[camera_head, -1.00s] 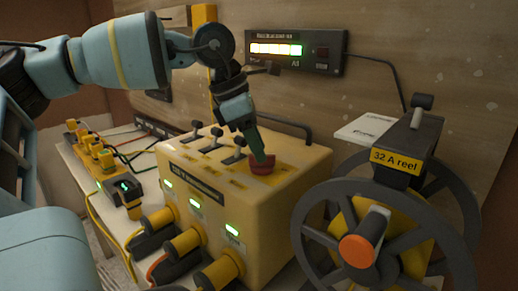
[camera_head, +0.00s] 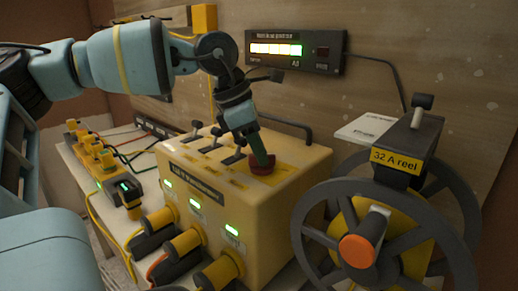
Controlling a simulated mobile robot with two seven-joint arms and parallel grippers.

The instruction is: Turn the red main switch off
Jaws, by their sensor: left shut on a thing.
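The red main switch (camera_head: 262,167) is a small red knob on the sloping top of a yellow distribution box (camera_head: 272,225), right of several black toggle levers (camera_head: 217,140). My left gripper (camera_head: 260,158) points down from above with its green fingers shut on the red switch. The fingers hide part of the knob, so I cannot tell its exact turn position. Green lights (camera_head: 231,230) glow on the front of the box above the plugs. My right gripper is not in view.
Yellow plugs (camera_head: 218,271) stick out of the box's front. A yellow socket strip (camera_head: 97,154) lies on the left. A lit meter panel (camera_head: 294,50) hangs on the wall behind.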

